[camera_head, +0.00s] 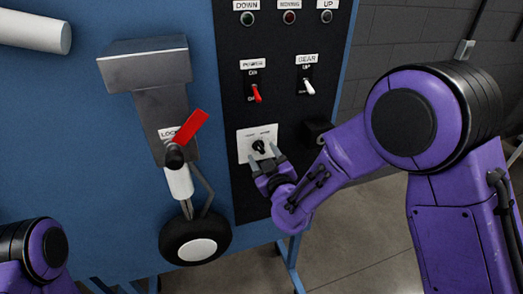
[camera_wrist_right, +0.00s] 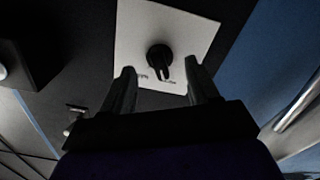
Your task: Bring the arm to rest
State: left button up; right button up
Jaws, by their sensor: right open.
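My right arm reaches in from the right to the black control panel (camera_head: 277,200). My right gripper (camera_head: 262,153) is open in front of a white plate (camera_head: 244,147) with a black rotary knob (camera_head: 259,146). In the right wrist view, the fingertips (camera_wrist_right: 160,72) stand apart on either side of the knob (camera_wrist_right: 160,58), with clear space between them and it. The white plate (camera_wrist_right: 190,28) shows behind. I cannot tell whether the fingers touch the plate. Part of my left arm shows at the lower left; its gripper is out of view.
Above the knob are a red power switch (camera_head: 257,93) and a white gear switch (camera_head: 308,86). A black box (camera_head: 319,131) juts out at the panel's right, close to my right forearm. A red lock lever (camera_head: 190,127) and a wheel (camera_head: 195,240) are at left.

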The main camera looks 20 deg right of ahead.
jog(key=shift+s, duration=1.15)
jog(key=s+d+f+m+g+h+b, duration=0.1)
jog(key=s+d+f+m+g, duration=0.2)
jog(key=f, duration=0.6)
jog(key=s+d+f+m+g+h+b, duration=0.1)
jog(key=s+d+f+g, duration=0.1)
jog(key=s+f, duration=0.55)
jog(key=s+d+f+m+g+b, duration=0.2)
jog(key=s+d+f+m+g, duration=0.1)
jog(key=f, duration=0.8)
jog(key=s+d+f+m+g, duration=0.1)
jog(key=s+f+g, duration=0.1)
jog(key=s+f, duration=0.2)
jog(key=s+d+f+m+g+h+b, duration=0.1)
jog(key=s+f, duration=0.3)
jog(key=s, duration=0.6)
jog(key=s+d+f+m+g+h, duration=0.1)
jog(key=s+d+f+m+g, duration=0.2)
jog(key=s+f, duration=0.2)
jog(key=s, duration=0.3)
jog(key=shift+d+g+b, duration=0.2)
jog(key=shift+g+b, duration=0.2)
